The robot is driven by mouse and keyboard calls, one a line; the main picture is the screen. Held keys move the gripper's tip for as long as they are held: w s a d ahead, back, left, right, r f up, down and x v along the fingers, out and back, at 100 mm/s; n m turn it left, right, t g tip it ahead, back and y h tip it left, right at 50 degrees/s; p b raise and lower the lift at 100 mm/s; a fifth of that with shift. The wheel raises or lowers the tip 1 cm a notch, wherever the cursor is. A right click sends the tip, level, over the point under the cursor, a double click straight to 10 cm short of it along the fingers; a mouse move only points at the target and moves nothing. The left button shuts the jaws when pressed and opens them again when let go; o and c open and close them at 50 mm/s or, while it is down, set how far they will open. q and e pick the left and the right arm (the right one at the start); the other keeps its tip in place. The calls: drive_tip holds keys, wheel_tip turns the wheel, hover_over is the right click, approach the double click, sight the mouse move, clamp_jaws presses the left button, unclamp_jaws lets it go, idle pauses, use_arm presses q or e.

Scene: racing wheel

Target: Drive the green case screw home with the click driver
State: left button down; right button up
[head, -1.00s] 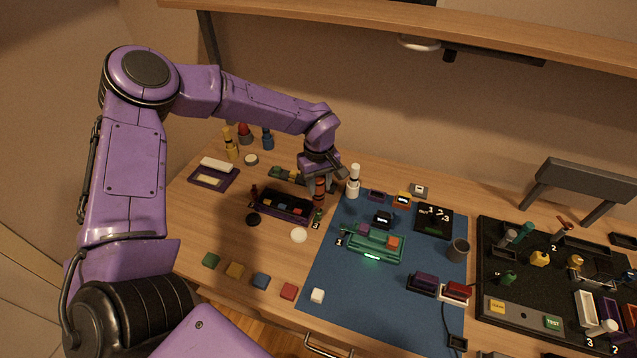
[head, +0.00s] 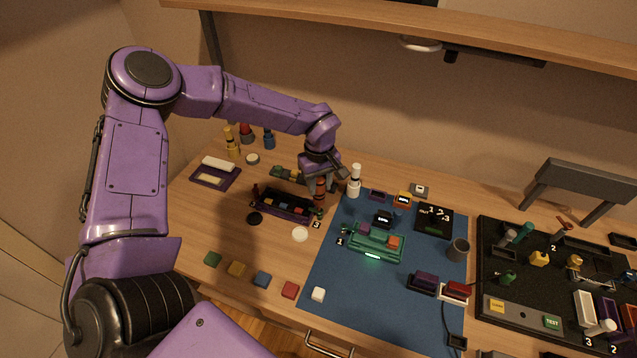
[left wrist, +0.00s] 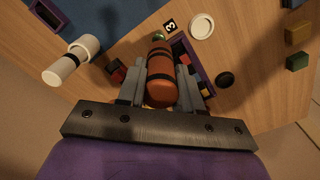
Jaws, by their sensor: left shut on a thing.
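My left gripper (head: 320,184) is shut on an orange-red driver with dark bands, which also shows between the fingers in the left wrist view (left wrist: 161,75). The driver points down over the right end of a dark purple case (head: 270,207) with coloured blocks in it. A small green screw (head: 319,212) shows just below the driver at that end, near the label 3. It shows in the left wrist view (left wrist: 158,37) just beyond the driver. Whether the driver's tip touches the screw is hidden. My right gripper is not in view.
A white driver-shaped piece (head: 354,182) stands close right of my gripper. A teal case (head: 375,245) sits on the blue mat (head: 345,290). A white disc (head: 300,234) and black disc (head: 255,218) lie in front of the purple case. A black tray (head: 490,270) is at right.

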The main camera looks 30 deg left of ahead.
sight(320, 178)
use_arm(q)
drive_tip(key=shift+s+d+f, duration=0.1)
drive_tip(key=shift+s+f, duration=0.05)
drive_tip(key=r+p, duration=0.2)
drive_tip(key=shift+w+r+p, duration=0.15)
drive_tip(key=shift+w+p, duration=0.15)
wheel_tip(320, 178, up, 2)
drive_tip(key=shift+s+r, duration=0.1)
drive_tip(key=shift+r, duration=0.8)
